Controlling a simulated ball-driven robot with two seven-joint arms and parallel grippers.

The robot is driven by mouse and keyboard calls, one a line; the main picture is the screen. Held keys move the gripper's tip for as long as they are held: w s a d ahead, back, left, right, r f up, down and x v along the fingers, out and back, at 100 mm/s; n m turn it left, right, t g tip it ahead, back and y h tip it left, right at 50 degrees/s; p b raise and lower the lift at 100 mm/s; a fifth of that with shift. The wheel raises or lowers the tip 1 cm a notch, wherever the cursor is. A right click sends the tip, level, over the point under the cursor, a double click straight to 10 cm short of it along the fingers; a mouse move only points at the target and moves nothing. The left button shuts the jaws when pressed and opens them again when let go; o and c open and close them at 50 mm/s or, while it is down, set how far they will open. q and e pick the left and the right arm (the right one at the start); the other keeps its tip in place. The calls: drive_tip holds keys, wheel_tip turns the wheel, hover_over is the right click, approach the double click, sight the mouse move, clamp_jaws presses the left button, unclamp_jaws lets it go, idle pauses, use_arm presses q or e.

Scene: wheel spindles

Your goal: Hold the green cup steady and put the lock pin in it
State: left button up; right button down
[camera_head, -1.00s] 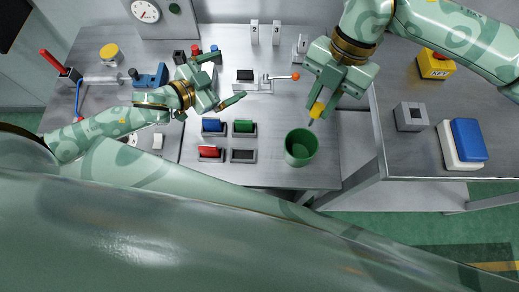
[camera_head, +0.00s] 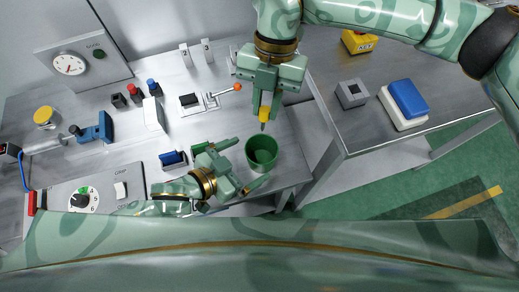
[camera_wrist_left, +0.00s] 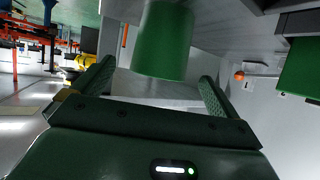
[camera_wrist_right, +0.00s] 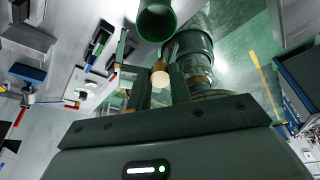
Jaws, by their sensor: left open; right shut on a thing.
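The green cup (camera_head: 262,155) stands upright near the front right edge of the steel table, its mouth up. My left gripper (camera_head: 241,165) is open just left of the cup. In the left wrist view the cup (camera_wrist_left: 163,40) sits at the mouth of the open jaws, with a gap to each finger. My right gripper (camera_head: 264,100) is shut on the lock pin (camera_head: 265,113), which has a yellow head and a dark tip pointing down. The pin is above and slightly behind the cup's rim. In the right wrist view its pale head (camera_wrist_right: 160,76) shows between the fingers.
A blue-bodied block (camera_head: 174,159) lies left of my left gripper. A lever with an orange knob (camera_head: 237,87) is behind the cup. A side table (camera_head: 330,120) with a grey socket block (camera_head: 352,93) and a blue-and-white box (camera_head: 407,98) stands right, across a gap.

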sight(272, 147)
use_arm(q)
drive_tip(key=x, duration=0.6)
drive_tip(key=c, duration=1.1)
